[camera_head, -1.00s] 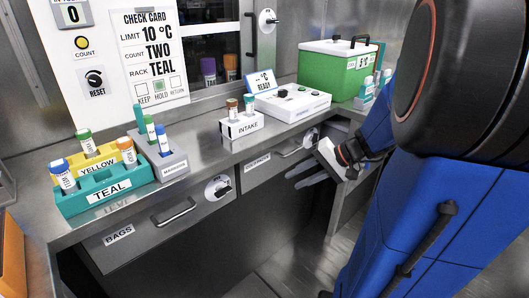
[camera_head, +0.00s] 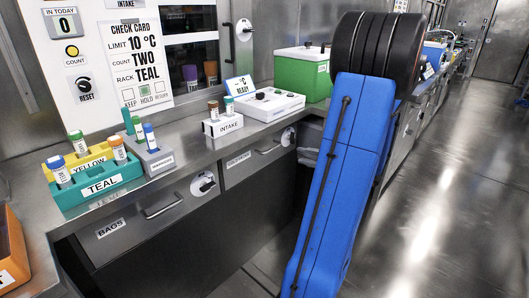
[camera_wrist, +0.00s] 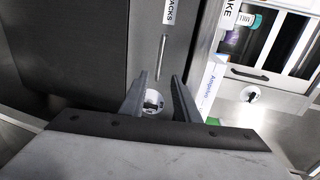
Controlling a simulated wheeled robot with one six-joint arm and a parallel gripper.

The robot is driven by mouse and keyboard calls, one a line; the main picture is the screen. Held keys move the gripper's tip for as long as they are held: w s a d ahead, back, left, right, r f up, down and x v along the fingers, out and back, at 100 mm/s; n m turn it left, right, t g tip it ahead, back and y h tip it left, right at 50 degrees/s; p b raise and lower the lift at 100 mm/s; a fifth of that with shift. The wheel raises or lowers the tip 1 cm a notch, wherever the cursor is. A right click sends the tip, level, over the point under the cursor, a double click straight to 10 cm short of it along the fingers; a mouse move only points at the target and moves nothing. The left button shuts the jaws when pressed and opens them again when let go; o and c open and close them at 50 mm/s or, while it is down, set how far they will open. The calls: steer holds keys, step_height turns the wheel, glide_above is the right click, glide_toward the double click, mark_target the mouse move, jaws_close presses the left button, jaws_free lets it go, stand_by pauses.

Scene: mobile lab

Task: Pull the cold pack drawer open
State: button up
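The cold pack drawer (camera_head: 230,176) is a grey front under the counter, with a label, a bar handle (camera_head: 268,150) and a round white latch (camera_head: 288,137) at its right end. It looks closed, flush with the counter front. In the wrist view, the drawer front (camera_wrist: 172,85) shows turned on its side, its "PACKS" label at the top. The bar handle (camera_wrist: 162,58) stands beyond my fingertips, and the round latch (camera_wrist: 153,101) shows between my fingers. My gripper (camera_wrist: 158,76) is open and empty. My arm hides the gripper in the head view.
The bags drawer (camera_head: 135,228) with its own handle and latch is to the left. On the counter (camera_head: 196,151) stand the teal rack (camera_head: 75,196), intake rack (camera_head: 222,125), a white device (camera_head: 268,106) and a green box (camera_head: 300,80). Open floor (camera_head: 440,220) lies to the right.

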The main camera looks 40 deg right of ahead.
mark_target(273, 149)
steer(key=x, duration=1.7)
steer(key=shift+w+a, duration=0.1)
steer(key=shift+w, duration=0.1)
jaws_close()
